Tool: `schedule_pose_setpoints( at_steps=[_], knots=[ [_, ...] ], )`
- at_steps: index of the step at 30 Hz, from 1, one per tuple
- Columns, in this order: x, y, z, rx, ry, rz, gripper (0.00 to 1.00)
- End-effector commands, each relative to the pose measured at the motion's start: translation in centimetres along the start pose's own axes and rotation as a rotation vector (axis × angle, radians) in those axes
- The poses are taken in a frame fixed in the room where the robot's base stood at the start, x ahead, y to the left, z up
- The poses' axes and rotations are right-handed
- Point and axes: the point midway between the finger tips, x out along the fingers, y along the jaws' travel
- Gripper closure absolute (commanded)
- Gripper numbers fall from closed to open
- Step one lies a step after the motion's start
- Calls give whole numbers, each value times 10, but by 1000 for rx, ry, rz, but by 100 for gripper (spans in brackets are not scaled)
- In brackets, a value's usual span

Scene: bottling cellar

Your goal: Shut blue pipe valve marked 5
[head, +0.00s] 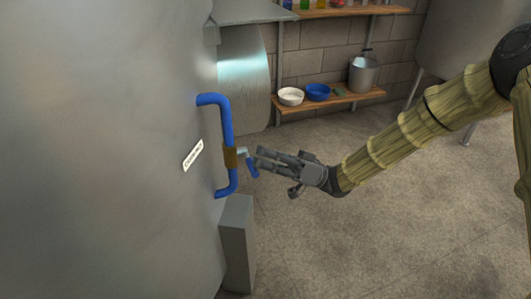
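A blue pipe (228,120) stands out from the side of the big grey tank on the left. A brown valve body (230,158) sits midway down it. A short blue lever handle (252,168) sticks out from the valve's right side and hangs tilted, its lower end to the right. A white label (193,156) is on the tank left of the valve; I cannot read its marking surely. My gripper (258,157) is just right of the handle, fingers pointing left at it. The fingers look parted and empty, with the tips close to the handle; I cannot tell whether they touch.
A grey block (237,242) stands under the pipe by the tank (110,160). At the back, a low wooden shelf (335,101) holds a white bowl (290,96), a blue bowl (318,92) and a metal bucket (363,74). The floor (360,245) below my arm is clear.

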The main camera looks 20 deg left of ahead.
Motion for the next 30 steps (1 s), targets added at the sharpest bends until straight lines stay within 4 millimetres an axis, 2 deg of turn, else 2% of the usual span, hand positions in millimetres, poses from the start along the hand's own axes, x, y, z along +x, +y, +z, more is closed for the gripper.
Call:
schedule_pose_setpoints(
  at_steps=[22, 26, 30],
  knots=[
    [-3, 1, 7, 6, -5, 3, 100],
    [-1, -3, -1, 5, -5, 4, 100],
    [6, -13, -18, 0, -3, 3, 100]
  ],
)
